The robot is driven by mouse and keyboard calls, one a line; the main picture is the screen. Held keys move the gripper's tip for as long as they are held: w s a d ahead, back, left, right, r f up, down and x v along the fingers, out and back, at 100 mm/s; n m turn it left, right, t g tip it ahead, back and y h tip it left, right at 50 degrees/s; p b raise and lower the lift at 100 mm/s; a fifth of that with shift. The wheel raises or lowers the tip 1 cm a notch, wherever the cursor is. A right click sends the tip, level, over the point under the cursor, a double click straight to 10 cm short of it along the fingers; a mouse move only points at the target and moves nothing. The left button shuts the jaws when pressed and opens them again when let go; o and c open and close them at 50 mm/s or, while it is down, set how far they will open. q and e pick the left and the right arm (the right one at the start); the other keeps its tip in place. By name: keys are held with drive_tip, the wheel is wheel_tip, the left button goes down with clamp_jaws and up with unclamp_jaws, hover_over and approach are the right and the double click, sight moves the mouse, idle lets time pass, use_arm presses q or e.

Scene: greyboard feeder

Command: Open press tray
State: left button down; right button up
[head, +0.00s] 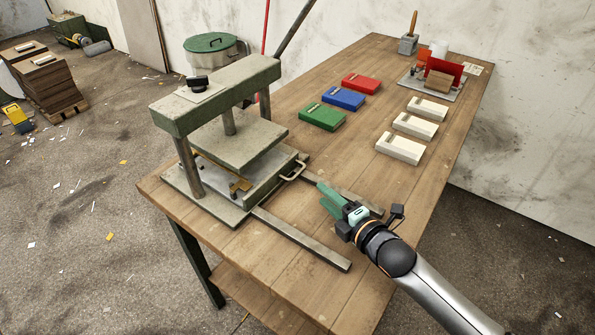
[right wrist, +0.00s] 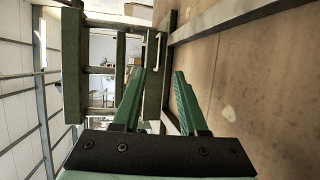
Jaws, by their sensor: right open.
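The press (head: 222,95) stands on the near left end of the workbench, a grey-green frame with an upper plate. The press tray (head: 268,187) sits under that plate, inside the frame. In the right wrist view the handle (right wrist: 153,50) shows beyond the open fingers (right wrist: 160,76). My left gripper is not in view.
Metal rails (head: 300,240) run out from the press over the wooden workbench (head: 290,280). Red (head: 362,84), blue (head: 343,98) and green (head: 322,117) blocks and white blocks (head: 414,125) lie farther back. A red-and-grey fixture (head: 440,75) stands at the far end.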

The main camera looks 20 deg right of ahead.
sight(299, 174)
drive_tip(key=x, duration=1.1)
drive_tip(key=shift+w+a, duration=0.1)
drive_tip(key=shift+w, duration=0.05)
drive_tip(key=shift+c, duration=0.3)
clamp_jaws()
idle(0.8)
